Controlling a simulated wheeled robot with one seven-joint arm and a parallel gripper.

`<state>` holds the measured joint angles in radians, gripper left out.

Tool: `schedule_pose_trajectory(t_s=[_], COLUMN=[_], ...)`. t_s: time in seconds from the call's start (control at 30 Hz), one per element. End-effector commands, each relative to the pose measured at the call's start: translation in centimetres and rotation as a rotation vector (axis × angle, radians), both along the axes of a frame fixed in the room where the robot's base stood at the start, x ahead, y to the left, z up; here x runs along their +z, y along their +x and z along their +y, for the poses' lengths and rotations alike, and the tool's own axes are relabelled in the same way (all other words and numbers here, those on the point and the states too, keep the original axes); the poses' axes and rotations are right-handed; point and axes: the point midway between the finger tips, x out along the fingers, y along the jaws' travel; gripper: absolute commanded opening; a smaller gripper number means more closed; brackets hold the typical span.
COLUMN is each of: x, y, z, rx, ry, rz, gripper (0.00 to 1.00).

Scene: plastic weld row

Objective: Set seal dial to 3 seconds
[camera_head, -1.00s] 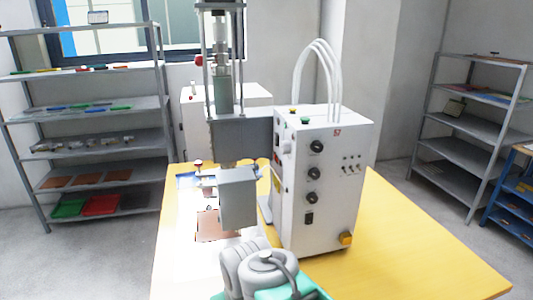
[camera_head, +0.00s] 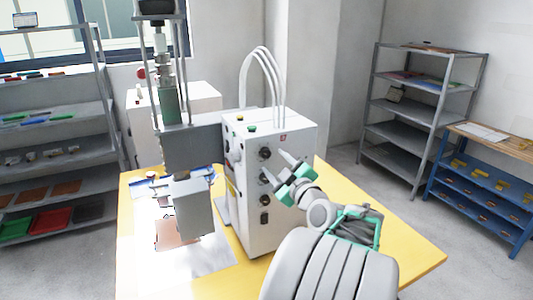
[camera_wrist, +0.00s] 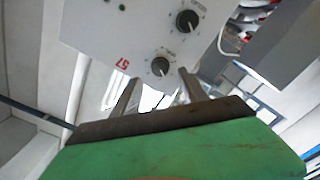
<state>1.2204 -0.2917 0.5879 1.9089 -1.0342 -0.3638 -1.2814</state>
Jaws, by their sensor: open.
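The white control box (camera_head: 285,210) stands on the yellow table, with black dials in a column on its front. The top dial (camera_head: 265,153) and the middle dial (camera_head: 263,178) show in the head view, with a lower one (camera_head: 264,200) beneath. My gripper (camera_head: 276,166) is open and empty in front of the panel's right part, by the upper dials. The wrist view shows the panel upside down, with one dial (camera_wrist: 160,66) just beyond the gap between my fingertips (camera_wrist: 158,76) and another dial (camera_wrist: 187,21) further up. Dial labels and settings are too small to read.
A grey press head (camera_head: 193,207) stands left of the box, above a brown sheet (camera_head: 172,235). White hoses (camera_head: 265,75) arch over the box. Shelves line the left (camera_head: 50,120) and right (camera_head: 405,110). The table's right front (camera_head: 410,255) is clear.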

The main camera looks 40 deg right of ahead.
Motion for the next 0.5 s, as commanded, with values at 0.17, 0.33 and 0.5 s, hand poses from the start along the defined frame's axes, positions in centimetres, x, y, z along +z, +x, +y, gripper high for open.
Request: schedule_pose_trajectory(t_s=[0.17,0.33,0.5], x=[0.4,0.2,0.0], y=[3.5,5.1,5.2], z=[-0.8,-1.4,-1.4], rx=[0.004,0.002,0.001], ry=[0.003,0.001,0.001], rz=[0.002,0.003,0.002], gripper=[0.51,0.51,0.51])
